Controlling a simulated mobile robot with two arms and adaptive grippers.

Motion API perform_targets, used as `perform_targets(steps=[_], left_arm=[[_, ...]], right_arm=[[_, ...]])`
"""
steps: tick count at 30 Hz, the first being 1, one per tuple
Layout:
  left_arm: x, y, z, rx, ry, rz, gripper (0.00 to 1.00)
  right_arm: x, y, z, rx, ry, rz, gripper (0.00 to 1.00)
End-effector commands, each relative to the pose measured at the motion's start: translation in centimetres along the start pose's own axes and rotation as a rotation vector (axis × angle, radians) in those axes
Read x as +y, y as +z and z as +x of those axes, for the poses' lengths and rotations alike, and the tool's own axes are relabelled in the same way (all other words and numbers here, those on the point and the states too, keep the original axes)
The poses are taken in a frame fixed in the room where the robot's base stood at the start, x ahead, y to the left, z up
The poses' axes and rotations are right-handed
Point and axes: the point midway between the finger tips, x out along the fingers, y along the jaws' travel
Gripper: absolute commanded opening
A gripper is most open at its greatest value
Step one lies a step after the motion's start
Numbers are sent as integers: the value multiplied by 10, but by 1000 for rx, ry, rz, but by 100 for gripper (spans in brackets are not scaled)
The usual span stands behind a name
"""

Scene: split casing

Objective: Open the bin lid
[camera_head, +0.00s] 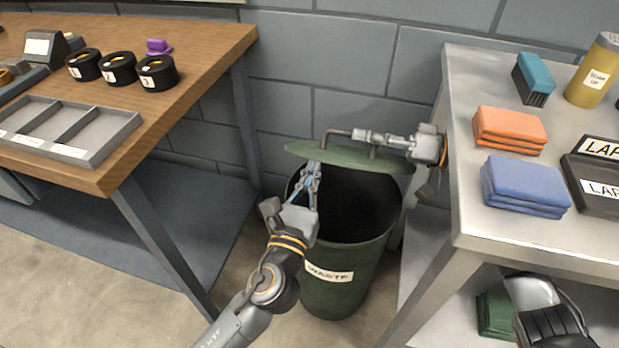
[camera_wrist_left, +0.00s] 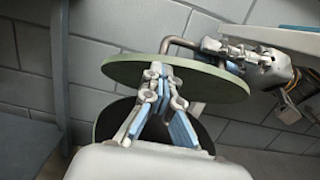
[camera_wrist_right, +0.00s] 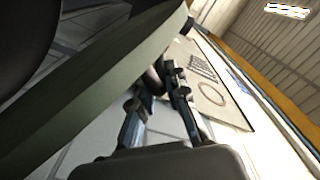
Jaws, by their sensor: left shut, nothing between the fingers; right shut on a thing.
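The green waste bin (camera_head: 345,285) stands on the floor between two tables, with its dark inside showing below the raised lid. The green lid (camera_head: 345,155) is above the rim at the back of the opening; it also shows in the left wrist view (camera_wrist_left: 205,82). My right gripper (camera_head: 362,137) is shut on the grey handle (camera_head: 337,132) on top of the lid. My left gripper (camera_head: 314,168) is shut and empty at the lid's near left edge, in front of it in the left wrist view. Whether its fingertips touch the lid cannot be told.
The wooden table (camera_head: 185,50) on the left holds a grey tray (camera_head: 75,125) and several black round containers. The metal table (camera_head: 462,150) on the right holds orange cloths (camera_head: 510,130), blue cloths (camera_head: 525,185) and a brush. A block wall stands close behind the bin.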

Motion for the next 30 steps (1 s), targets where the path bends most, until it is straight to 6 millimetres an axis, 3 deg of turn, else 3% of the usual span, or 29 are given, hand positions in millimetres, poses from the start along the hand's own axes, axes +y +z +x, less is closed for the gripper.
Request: perform_targets(steps=[1, 8, 9, 12, 23, 30], left_arm=[[3, 10, 6, -15, 5, 2, 0], [4, 13, 7, -19, 8, 2, 0], [4, 13, 7, -20, 9, 2, 0], [4, 13, 7, -21, 8, 2, 0], [3, 14, 7, -24, 5, 1, 0], [2, 13, 6, -21, 4, 1, 0]], right_arm=[[1, 7, 1, -17, -3, 9, 0], [1, 12, 2, -27, -6, 14, 0], [1, 12, 2, -27, -6, 14, 18], [1, 12, 3, -27, -6, 15, 36], [2, 12, -2, -25, -4, 17, 36], [3, 10, -43, -21, 1, 14, 36]])
